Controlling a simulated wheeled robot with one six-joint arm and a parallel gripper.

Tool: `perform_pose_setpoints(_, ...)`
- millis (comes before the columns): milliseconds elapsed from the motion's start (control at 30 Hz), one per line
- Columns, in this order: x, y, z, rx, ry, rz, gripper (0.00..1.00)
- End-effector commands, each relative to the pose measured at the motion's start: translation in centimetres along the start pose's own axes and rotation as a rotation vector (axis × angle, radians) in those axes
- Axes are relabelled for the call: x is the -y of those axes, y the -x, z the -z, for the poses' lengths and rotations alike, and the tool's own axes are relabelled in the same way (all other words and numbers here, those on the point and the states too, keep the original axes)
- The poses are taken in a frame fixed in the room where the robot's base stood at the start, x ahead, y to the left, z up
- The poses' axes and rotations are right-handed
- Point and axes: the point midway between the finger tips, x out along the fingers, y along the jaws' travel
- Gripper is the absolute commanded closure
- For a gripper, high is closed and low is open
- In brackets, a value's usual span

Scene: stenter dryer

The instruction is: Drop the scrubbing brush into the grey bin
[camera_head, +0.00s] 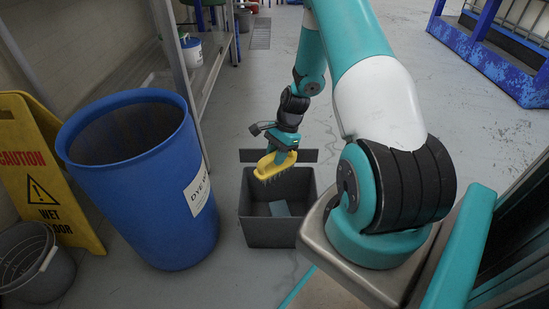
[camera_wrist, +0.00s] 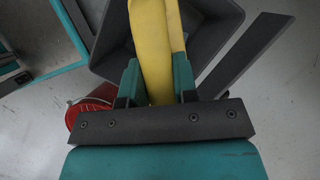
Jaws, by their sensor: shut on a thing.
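The yellow scrubbing brush (camera_head: 274,167), with dark bristles facing down, is held over the grey bin (camera_head: 271,233) in the head view. My gripper (camera_head: 281,153) is shut on the brush.
A tall blue drum (camera_head: 150,200) stands left of the bin. A yellow wet-floor sign (camera_head: 45,170) and a grey bucket (camera_head: 35,262) are further left. A metal rack (camera_head: 208,80) is behind. Floor right of and behind the bin is clear. The wrist view shows a red round object (camera_wrist: 88,105).

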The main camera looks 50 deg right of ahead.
Motion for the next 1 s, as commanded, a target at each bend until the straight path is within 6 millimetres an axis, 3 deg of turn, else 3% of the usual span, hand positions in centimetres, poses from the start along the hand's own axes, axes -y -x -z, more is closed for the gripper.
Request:
perform_pose_setpoints(400, 0.0, -4.6, 1.9, 0.000, 0.003, -0.001, 0.99)
perform_pose_setpoints(767, 0.0, -4.9, 2.0, 0.000, 0.003, -0.001, 0.99)
perform_pose_setpoints(800, 0.0, -4.9, 2.0, 0.000, 0.003, -0.001, 0.70)
perform_pose_setpoints(900, 0.0, -4.9, 2.0, 0.000, 0.003, -0.001, 0.47)
perform_pose_setpoints(1000, 0.0, -4.9, 2.0, 0.000, 0.003, -0.001, 0.43)
